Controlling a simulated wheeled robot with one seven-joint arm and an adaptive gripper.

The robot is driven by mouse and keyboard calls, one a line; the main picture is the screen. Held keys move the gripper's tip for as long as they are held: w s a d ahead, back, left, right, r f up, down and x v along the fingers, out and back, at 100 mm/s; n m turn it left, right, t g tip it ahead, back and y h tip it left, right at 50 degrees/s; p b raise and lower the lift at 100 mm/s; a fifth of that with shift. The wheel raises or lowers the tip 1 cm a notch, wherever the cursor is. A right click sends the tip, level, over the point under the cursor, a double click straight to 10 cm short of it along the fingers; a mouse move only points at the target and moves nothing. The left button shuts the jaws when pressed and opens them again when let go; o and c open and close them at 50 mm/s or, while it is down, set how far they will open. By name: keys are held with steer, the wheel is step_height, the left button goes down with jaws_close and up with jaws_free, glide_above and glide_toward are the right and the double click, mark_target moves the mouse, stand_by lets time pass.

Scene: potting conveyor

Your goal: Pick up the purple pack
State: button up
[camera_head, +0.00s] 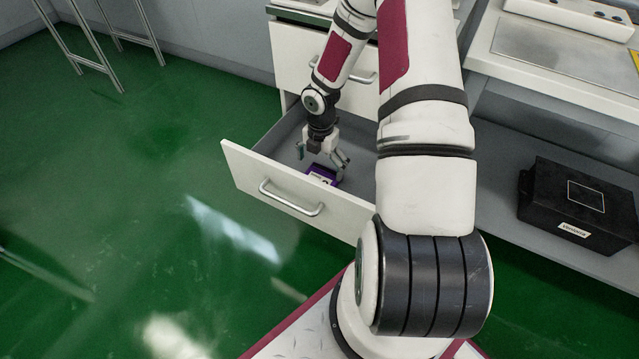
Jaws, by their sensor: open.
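The purple pack (323,174) is a small box with a pale label on top. It lies inside the open drawer (291,198), behind the white front panel. My gripper (322,163) is open and points down into the drawer, just above and around the back of the pack. I cannot tell whether the fingers touch the pack. Part of the pack is hidden by the gripper and the drawer front. My arm hides the right part of the drawer.
The drawer front has a metal handle (291,202). A closed drawer (298,62) sits above it. A black box (577,205) with a white label stands on a grey shelf at the right, under a white worktop (560,78). Green floor lies free at the left.

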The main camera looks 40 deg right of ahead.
mark_target(320, 179)
steer(key=shift+w+a+f+b, duration=0.1)
steer(key=shift+f+b, duration=1.35)
steer(key=shift+f, duration=1.35)
steer(key=shift+r, duration=0.1)
steer(key=c, duration=1.1)
